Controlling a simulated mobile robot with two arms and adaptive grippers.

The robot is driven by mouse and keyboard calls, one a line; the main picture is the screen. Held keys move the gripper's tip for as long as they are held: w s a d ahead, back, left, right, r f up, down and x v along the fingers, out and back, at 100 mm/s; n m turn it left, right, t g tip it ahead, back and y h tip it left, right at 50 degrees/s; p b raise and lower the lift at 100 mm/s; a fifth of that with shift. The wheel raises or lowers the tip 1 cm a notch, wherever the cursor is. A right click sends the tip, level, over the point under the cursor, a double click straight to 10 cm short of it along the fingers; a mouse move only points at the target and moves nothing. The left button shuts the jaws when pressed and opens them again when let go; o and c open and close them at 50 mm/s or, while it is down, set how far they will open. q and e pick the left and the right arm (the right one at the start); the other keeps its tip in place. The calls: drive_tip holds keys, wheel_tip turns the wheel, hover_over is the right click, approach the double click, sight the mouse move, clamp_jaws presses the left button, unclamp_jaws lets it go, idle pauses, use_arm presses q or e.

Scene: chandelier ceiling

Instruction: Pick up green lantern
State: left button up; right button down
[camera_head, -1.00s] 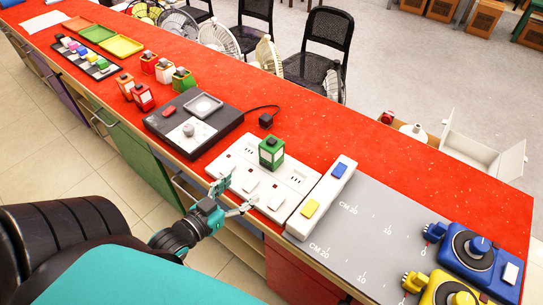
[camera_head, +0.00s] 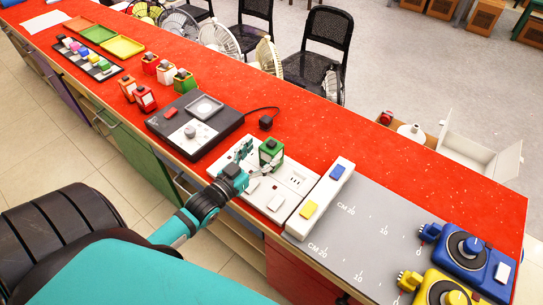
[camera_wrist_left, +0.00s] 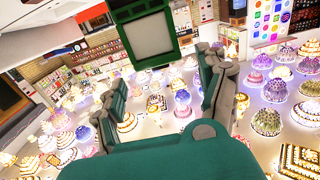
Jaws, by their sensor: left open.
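The green lantern (camera_head: 268,156), a small boxy block with a dark top, stands upright on the white panel (camera_head: 296,182) on the red counter. My left gripper (camera_head: 252,158) is just left of the lantern, low over the panel, with its fingers spread and pointing at it. In the left wrist view the lantern's green frame and pale face (camera_wrist_left: 151,40) show at the top, beyond the open fingers (camera_wrist_left: 166,75). Nothing is held. Whether a fingertip touches the lantern cannot be told. My right gripper is not in view.
A black scale-like device (camera_head: 194,124) stands left of the panel. A white bar with blue and yellow buttons (camera_head: 320,198) stands to its right, beside a grey ruled mat (camera_head: 362,240). Small red lanterns (camera_head: 145,98) are farther left. The red counter behind the panel is clear.

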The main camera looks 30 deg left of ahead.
sight(269, 146)
use_arm(q)
drive_tip(key=w+p, duration=0.1)
drive_tip(key=w, duration=0.3)
drive_tip(key=shift+w+d, duration=0.15)
drive_tip(key=shift+w, duration=0.05)
drive_tip(key=shift+w+f, duration=0.15)
drive_tip(key=shift+w, duration=0.35)
drive_tip(key=shift+s, duration=0.1)
drive_tip(key=shift+c, duration=1)
clamp_jaws()
